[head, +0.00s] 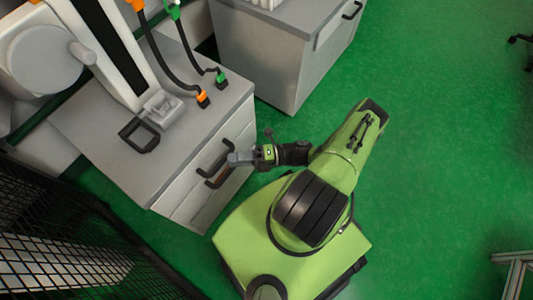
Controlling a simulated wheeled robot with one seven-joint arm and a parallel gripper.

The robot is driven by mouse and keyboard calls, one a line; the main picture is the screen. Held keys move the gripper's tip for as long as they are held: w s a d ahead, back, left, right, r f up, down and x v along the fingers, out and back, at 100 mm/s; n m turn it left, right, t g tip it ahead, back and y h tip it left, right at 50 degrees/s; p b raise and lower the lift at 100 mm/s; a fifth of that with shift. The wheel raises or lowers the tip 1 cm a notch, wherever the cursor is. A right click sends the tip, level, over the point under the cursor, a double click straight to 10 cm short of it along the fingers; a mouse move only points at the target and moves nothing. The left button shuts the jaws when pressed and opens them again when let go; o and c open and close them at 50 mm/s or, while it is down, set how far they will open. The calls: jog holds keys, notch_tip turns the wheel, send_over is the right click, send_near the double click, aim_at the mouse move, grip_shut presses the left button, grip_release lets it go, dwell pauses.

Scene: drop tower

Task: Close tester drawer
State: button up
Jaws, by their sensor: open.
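The tester is a grey cabinet (105,165) with a drop tower on top, at the left in the head view. Its front (181,204) faces the lower right and carries two dark bar handles, an upper one (212,157) and a lower one (219,179). I cannot tell from this angle how far a drawer stands out. My gripper (232,159) is open, just in front of the drawer handles, reaching in from the right. Its fingertips look close to the handles, but I cannot tell whether they touch. No object shows between the fingers.
A second grey cabinet (270,60) stands at the back. Orange (203,98) and green (221,77) cable plugs sit on the tester top beside a black frame (140,135). A black mesh fence (70,240) is at lower left.

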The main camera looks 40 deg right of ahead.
jog(key=v, duration=1)
jog(key=shift+s+d+b, duration=0.15)
jog(key=shift+d+b, duration=0.2)
